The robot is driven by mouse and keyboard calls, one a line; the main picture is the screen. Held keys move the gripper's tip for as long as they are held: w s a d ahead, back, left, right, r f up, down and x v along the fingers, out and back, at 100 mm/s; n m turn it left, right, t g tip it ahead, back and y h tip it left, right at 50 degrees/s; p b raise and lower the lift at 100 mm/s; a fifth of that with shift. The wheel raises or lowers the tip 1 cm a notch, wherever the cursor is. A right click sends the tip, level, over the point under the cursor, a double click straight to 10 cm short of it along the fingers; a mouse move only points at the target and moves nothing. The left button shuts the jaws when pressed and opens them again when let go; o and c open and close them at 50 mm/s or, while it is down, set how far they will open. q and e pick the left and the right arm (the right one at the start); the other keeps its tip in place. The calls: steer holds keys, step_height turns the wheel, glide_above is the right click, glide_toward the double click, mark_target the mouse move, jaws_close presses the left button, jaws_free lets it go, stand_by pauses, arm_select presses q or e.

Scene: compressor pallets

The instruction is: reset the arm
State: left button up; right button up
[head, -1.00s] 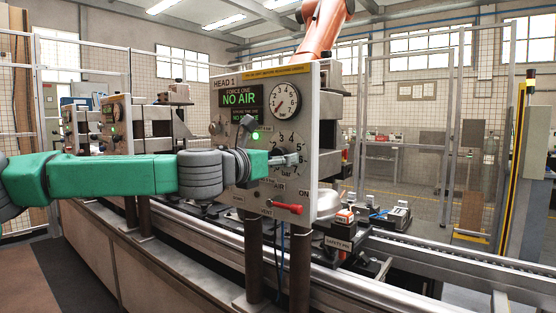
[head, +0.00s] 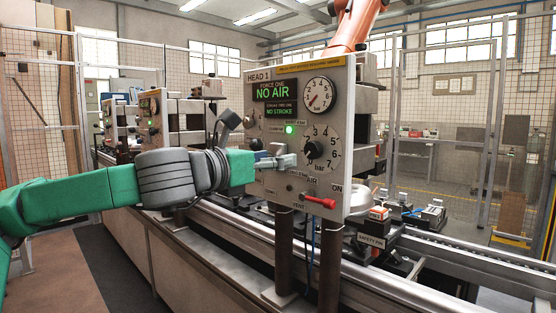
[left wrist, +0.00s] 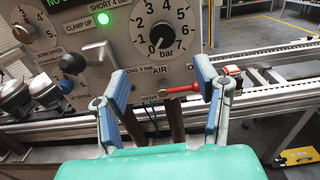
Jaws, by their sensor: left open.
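My left arm is green with dark grey ribbed joints and comes in from the left in the head view. Its gripper (head: 281,158) is in front of the HEAD 1 panel (head: 262,190), just left of the lower black knob (head: 314,150). In the left wrist view the gripper (left wrist: 160,80) has its two blue-padded fingers spread wide, with nothing held between them. The red valve handle (head: 320,202) lies roughly level at the panel's bottom, and in the left wrist view the red handle (left wrist: 180,88) shows beyond the fingers. My right gripper is not in view.
The panel's display (head: 273,92) reads NO AIR, and a green lamp (head: 290,129) is lit. A grey lever with a black ball (left wrist: 98,55) juts from the panel near the fingers. A conveyor rail (head: 430,262) runs below. Wire fencing (head: 440,130) stands behind.

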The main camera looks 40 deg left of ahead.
arm_select(q)
steer(key=shift+f, duration=0.1)
stand_by(0.3)
steer(key=s+d+f+m+g+h, duration=0.1)
steer(key=d+f+m+g, duration=0.35)
steer(key=f, duration=0.65)
steer(key=d+f+m+g, duration=0.1)
steer(key=d+f+m, duration=0.5)
steer(key=f, duration=0.4)
steer(key=s+d+f+m+g+h, duration=0.1)
steer(key=d+f+m+g, duration=0.4)
steer(key=f, duration=0.6)
steer(key=s+a+f+m+g+y, duration=0.1)
steer(key=s+a+f+m+g, duration=0.1)
steer(key=s+f+m, duration=0.8)
steer(key=s+a+f+m+g+y, duration=0.2)
steer(key=s+f+m+g, duration=0.3)
steer(key=s+f+m, duration=0.5)
steer(key=s+f, duration=0.5)
steer(key=shift+s+a, duration=0.2)
steer(key=shift+a, duration=0.2)
steer(key=shift+m, duration=0.25)
